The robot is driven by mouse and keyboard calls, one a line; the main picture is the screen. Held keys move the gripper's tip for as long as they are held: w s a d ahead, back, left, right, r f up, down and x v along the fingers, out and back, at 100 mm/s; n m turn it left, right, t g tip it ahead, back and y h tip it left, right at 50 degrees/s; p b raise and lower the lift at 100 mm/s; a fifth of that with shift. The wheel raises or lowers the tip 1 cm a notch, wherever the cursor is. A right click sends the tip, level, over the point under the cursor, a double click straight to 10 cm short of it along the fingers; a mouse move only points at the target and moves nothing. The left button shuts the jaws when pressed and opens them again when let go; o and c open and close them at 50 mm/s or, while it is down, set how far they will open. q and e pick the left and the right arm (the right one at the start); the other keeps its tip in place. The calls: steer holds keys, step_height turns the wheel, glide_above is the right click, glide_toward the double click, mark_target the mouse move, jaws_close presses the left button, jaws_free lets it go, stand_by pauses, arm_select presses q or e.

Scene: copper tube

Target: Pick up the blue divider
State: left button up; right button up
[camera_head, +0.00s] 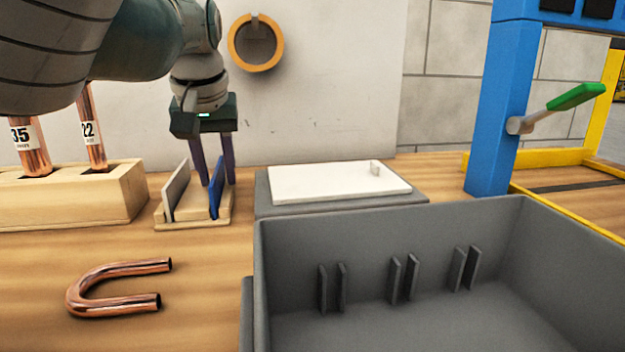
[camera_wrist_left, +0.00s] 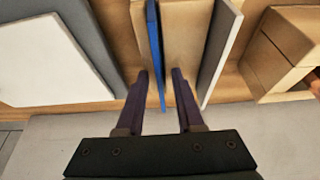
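The blue divider (camera_head: 215,188) stands upright in the wooden holder (camera_head: 190,222), to the right of a grey divider (camera_head: 176,192). My left gripper (camera_head: 217,181) reaches down over the holder with its two dark purple fingers apart. In the left wrist view the blue divider (camera_wrist_left: 155,50) lies between the fingers of the open gripper (camera_wrist_left: 161,73), closer to the left finger. There is a visible gap to the right finger; whether the left one touches cannot be told. The grey divider (camera_wrist_left: 220,50) stands outside the right finger. My right gripper is not in view.
A grey bin (camera_head: 400,215) with paired inner slots fills the front right. A white lid (camera_head: 335,182) lies on a grey base behind it. A bent copper tube (camera_head: 90,290) lies front left. A wooden block (camera_head: 70,200) with copper tubes stands left of the holder.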

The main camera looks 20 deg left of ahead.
arm_select(q)
jaws_close()
steer(key=shift+r, duration=0.1)
stand_by(0.5)
